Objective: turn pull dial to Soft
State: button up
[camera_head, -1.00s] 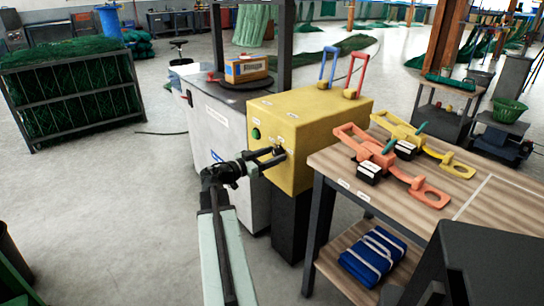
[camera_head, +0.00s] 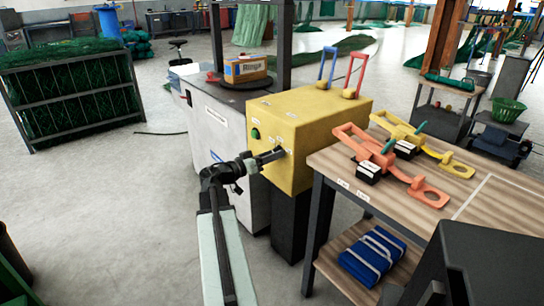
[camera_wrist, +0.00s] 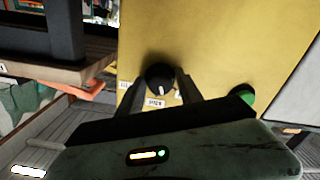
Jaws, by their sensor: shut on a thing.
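The pull dial (camera_wrist: 160,76) is a round black knob on the front of the yellow box (camera_head: 317,115). In the wrist view its white pointer mark points down the picture, roughly toward a small white label (camera_wrist: 155,102). The label's wording is too small to read surely. My gripper (camera_head: 280,153) reaches the box front, and its two dark fingers are shut on the dial, one on each side in the wrist view (camera_wrist: 161,82). The fingers hide most of the dial in the head view.
A green button (camera_wrist: 244,95) sits on the same face. Blue and red handles (camera_head: 328,65) stand on the box. The wooden table (camera_head: 335,160) with orange and yellow tools is close on the right. A grey cabinet (camera_head: 215,145) stands at the left, with open floor before it.

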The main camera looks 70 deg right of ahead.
jog(key=shift+w+r+n, duration=0.1)
jog(key=shift+n, duration=3.5)
jog(key=o, duration=1.2)
jog(key=v, duration=0.7)
jog(key=shift+w+a, duration=0.2)
jog(key=shift+a, duration=0.15)
